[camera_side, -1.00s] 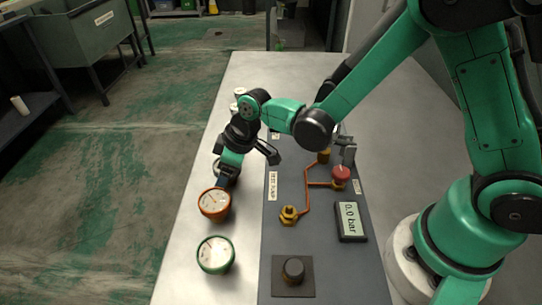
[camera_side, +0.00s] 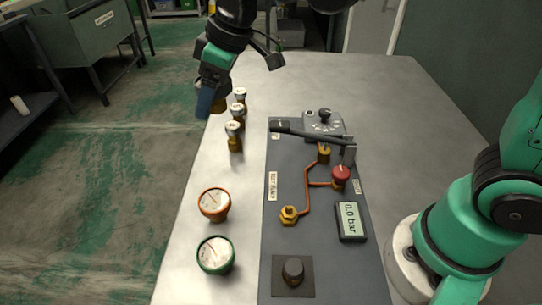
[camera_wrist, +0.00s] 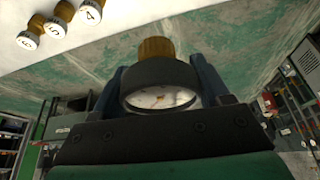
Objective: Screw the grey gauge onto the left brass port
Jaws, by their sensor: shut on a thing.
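The grey gauge (camera_wrist: 160,84) has a dark rim, a white dial and a brass stem. It is held between the two blue fingers of my gripper (camera_wrist: 162,92) in the wrist view. In the side view my gripper (camera_side: 211,100) is raised at the upper left, and only a brassy bit of the gauge (camera_side: 222,102) shows beside the fingers. On the dark panel, a brass hex port (camera_side: 289,215) lies at the left end of the copper pipe. A second brass fitting (camera_side: 324,154) stands farther back. Both are well apart from the gauge.
An orange gauge (camera_side: 214,204) and a green gauge (camera_side: 215,255) stand on the metal bench. Several white-capped brass pieces (camera_side: 235,135) line its left edge. The panel (camera_side: 335,275) carries a red knob (camera_side: 341,173), a digital display (camera_side: 350,221) and a black knob (camera_side: 293,270).

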